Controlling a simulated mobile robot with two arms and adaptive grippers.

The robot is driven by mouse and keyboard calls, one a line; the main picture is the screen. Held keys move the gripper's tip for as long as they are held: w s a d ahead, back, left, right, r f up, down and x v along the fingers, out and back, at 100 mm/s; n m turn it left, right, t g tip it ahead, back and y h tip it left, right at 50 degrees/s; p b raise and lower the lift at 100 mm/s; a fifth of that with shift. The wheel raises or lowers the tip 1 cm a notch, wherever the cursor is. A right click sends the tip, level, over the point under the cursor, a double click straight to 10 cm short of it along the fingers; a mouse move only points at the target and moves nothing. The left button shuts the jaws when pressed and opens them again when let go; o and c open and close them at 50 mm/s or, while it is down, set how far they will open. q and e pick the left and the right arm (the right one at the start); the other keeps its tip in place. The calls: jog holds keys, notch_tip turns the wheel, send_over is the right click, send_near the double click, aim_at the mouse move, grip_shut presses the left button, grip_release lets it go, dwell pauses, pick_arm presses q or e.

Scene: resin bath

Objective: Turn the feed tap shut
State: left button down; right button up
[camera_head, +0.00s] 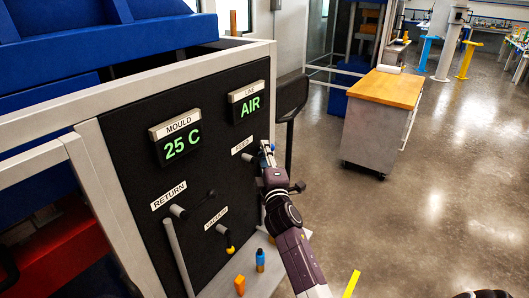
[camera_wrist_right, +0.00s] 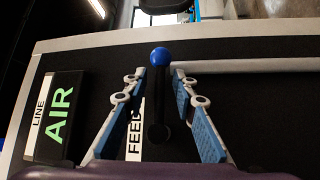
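The feed tap shows best in the right wrist view as a dark lever (camera_wrist_right: 158,112) with a blue ball end (camera_wrist_right: 160,57). It is beside the FEED label (camera_wrist_right: 135,130) on the black panel. My right gripper (camera_wrist_right: 160,80) is open, with one blue-padded finger on each side of the lever. Gaps show between the fingers and the lever. In the head view my right gripper (camera_head: 267,152) is at the panel's right edge, just right of the FEED label (camera_head: 241,145), and hides most of the tap. My left gripper is not in view.
The panel also carries a MOULD display (camera_head: 181,145) reading 25 C, a LINE display (camera_head: 249,104) reading AIR, a RETURN tap (camera_head: 180,212) and a yellow-tipped VACUUM tap (camera_head: 229,240). Orange (camera_head: 240,285) and blue (camera_head: 260,260) items stand below. A wood-topped cart (camera_head: 378,120) stands behind right.

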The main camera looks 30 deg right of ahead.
jog(key=shift+c, duration=0.4)
grip_shut()
jog(key=shift+w, duration=0.15)
